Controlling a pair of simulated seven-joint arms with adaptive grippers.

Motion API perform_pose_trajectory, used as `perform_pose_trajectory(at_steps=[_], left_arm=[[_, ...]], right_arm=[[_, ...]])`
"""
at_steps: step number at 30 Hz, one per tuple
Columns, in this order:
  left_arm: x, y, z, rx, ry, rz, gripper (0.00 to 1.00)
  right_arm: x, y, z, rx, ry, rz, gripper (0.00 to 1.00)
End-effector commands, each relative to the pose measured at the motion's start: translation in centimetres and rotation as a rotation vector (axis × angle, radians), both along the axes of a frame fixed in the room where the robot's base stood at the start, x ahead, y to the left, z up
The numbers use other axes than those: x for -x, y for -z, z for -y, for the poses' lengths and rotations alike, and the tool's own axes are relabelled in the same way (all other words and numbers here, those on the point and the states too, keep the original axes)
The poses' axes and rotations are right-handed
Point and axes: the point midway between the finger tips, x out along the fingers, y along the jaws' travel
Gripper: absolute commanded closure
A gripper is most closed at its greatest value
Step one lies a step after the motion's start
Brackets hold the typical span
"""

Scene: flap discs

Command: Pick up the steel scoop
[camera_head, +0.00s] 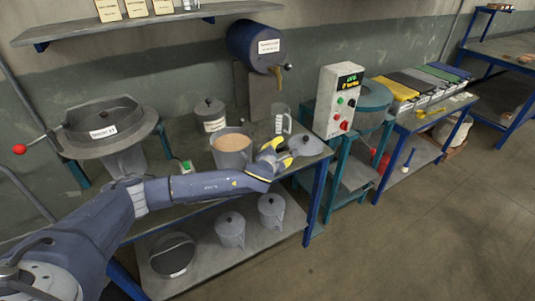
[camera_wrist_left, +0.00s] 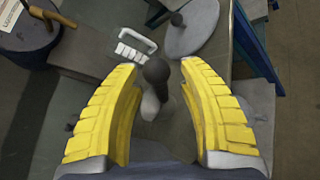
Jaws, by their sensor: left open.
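My left gripper (camera_head: 280,150) reaches over the right end of the workbench (camera_head: 180,210). In the left wrist view the yellow fingers (camera_wrist_left: 160,78) are spread apart. Between them shows what looks like the steel scoop, with a dark rounded handle (camera_wrist_left: 155,72) and a pale metal part (camera_wrist_left: 150,106) below it. The handle lies between the fingertips with a gap on both sides. I cannot tell how far below the fingers it is. In the head view I cannot make out the scoop behind the gripper. My right gripper is not in view.
A pot of tan powder (camera_head: 231,143) stands close left of the gripper. A clear measuring jug (camera_head: 281,120) stands behind it. A round grey lid (camera_head: 308,146) lies to the right, near the bench edge. A control box (camera_head: 338,101) stands further right.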

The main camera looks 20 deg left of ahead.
Motion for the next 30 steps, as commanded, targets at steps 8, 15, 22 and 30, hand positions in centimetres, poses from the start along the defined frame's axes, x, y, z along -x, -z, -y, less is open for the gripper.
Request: perform_pose_trajectory(at_steps=[8,15,22,30], left_arm=[[0.03,0.01,-0.02,0.0,0.0,0.0,0.75],[0.04,0.02,-0.03,0.0,-0.001,-0.001,1.0],[0.03,0.02,-0.04,0.0,-0.001,-0.001,1.0],[0.03,-0.02,-0.04,0.0,-0.001,0.001,1.0]], right_arm=[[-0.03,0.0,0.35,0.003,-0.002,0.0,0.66],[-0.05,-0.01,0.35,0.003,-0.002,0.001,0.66],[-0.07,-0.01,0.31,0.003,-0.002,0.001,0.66],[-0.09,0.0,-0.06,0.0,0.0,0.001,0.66]])
